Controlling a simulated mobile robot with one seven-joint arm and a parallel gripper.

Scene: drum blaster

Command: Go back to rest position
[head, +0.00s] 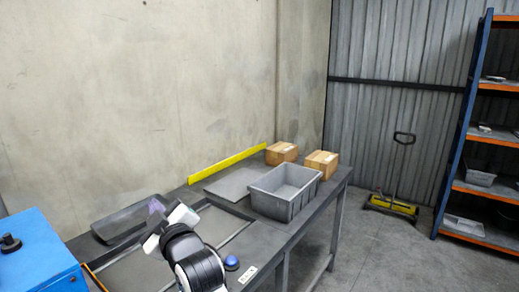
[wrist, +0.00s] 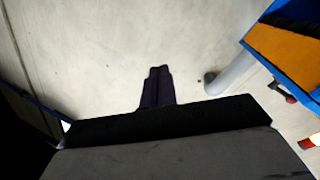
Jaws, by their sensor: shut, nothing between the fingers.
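My gripper (head: 156,207) is raised over the left part of the workbench (head: 328,205) in the head view, above the dark tray at the bench's back edge. In the wrist view my gripper (wrist: 158,70) shows as two dark fingers pressed together, with nothing between them. A pale concrete surface lies behind them. My white and black arm hides part of the bench in the head view.
A grey bin (head: 284,193) stands on the bench, right of my arm, with two cardboard boxes (head: 281,153) (head: 321,163) behind it. A blue button (head: 231,263) is close to my arm. A blue cabinet (head: 38,255) stands at left. The wall (head: 130,90) is behind the bench.

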